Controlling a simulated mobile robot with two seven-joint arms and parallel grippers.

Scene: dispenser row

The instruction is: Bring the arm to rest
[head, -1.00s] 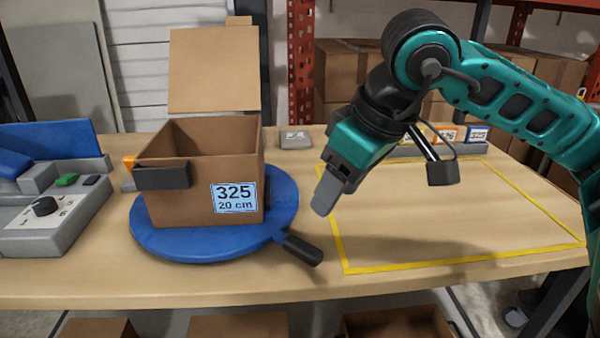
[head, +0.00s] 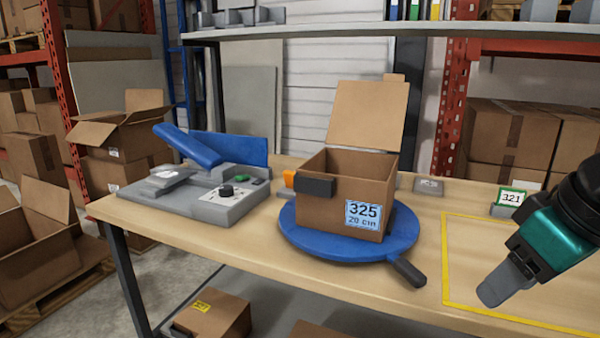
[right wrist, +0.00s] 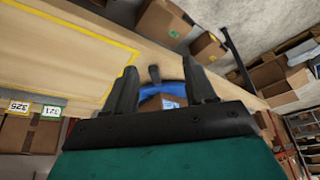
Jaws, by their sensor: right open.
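My right gripper (head: 505,281) hangs over the yellow-outlined area at the right of the table in the head view. In the right wrist view its two dark fingers (right wrist: 162,90) stand apart with nothing held between them. The open cardboard box (head: 340,205) labelled 325 stands on a blue turntable (head: 300,238) with a black handle, to the left of the gripper and apart from it. In the right wrist view the box (right wrist: 152,104) shows beyond the fingers, partly hidden. My left gripper is not in view.
A grey machine with a blue arm (head: 215,195) stands at the table's left. A label holder marked 321 (head: 510,198) stands at the back right. A shelf (head: 400,29) runs above. The yellow-outlined area (head: 447,260) looks bare where visible. Boxes lie below the table.

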